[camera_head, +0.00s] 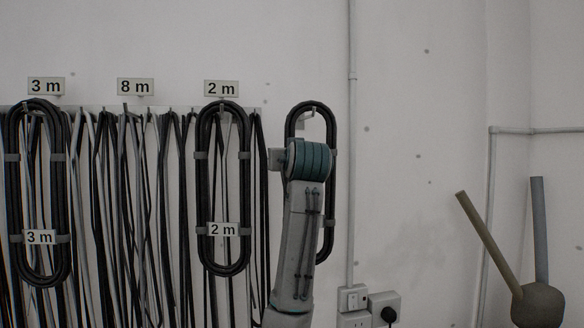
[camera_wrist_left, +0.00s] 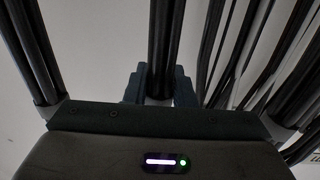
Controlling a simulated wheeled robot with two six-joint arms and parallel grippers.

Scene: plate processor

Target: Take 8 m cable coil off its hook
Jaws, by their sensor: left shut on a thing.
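A dark oval cable coil (camera_head: 331,125) is at the right, partly behind my left arm. It is clear of the right end of the hook rail, and its tag is hidden, so I cannot read its length. My left gripper (camera_wrist_left: 160,88) is shut on a black cable bundle (camera_wrist_left: 162,40), seen between its fingers in the left wrist view. In the head view the fingers are hidden behind the arm. The "8 m" sign (camera_head: 135,87) is over the middle of the rail, with no banded oval coil below it. My right gripper is not in view.
A tagged 3 m coil (camera_head: 66,190) and 2 m coil (camera_head: 203,185) hang on the rail. Loose black and grey cables (camera_head: 160,200) hang between them. A wall conduit (camera_head: 351,180) and sockets (camera_head: 384,308) are right of my arm.

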